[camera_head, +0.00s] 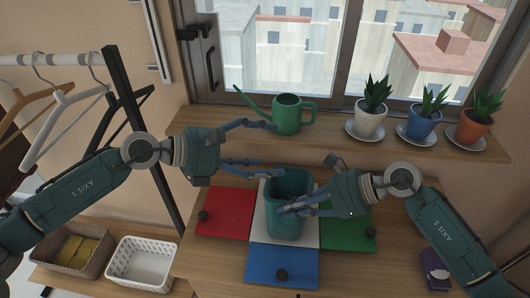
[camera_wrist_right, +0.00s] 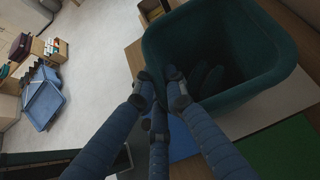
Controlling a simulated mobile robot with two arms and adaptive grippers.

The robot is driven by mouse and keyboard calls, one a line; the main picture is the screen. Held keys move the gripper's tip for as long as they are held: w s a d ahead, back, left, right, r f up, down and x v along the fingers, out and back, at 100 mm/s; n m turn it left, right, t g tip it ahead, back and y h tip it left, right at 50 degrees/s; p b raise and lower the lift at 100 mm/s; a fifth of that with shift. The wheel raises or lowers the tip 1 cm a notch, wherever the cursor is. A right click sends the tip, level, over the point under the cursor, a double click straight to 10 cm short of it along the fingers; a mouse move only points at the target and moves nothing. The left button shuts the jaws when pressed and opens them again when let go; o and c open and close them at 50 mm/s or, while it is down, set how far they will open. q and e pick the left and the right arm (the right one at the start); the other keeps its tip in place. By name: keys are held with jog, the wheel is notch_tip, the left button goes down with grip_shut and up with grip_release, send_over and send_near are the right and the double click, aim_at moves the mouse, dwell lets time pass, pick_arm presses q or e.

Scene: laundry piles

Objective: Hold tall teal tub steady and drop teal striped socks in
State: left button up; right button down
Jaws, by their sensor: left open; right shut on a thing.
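The tall teal tub (camera_head: 289,183) stands upright on the white square of the table. It fills the upper right of the right wrist view (camera_wrist_right: 262,85). My right gripper (camera_head: 290,207) is shut on the tub's near wall, with its fingers at the rim in the wrist view (camera_wrist_right: 160,85). My left gripper (camera_head: 264,147) is open, with its fingers spread to the upper left of the tub and nothing seen between them. Dark elongated shapes (camera_wrist_right: 210,78) lie inside the tub; I cannot tell whether they are the teal striped socks. No striped pattern shows.
Red (camera_head: 224,222), green (camera_head: 345,232) and blue (camera_head: 290,265) panels with dark knobs surround the tub. A green watering can (camera_head: 288,115) and potted plants (camera_head: 370,118) stand on the sill behind. A brown basket (camera_head: 72,252) and white basket (camera_head: 142,262) are lower left.

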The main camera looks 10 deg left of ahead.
jog(key=shift+f, duration=0.1)
jog(key=c, duration=1.7)
grip_release()
jog(key=shift+d, duration=0.1)
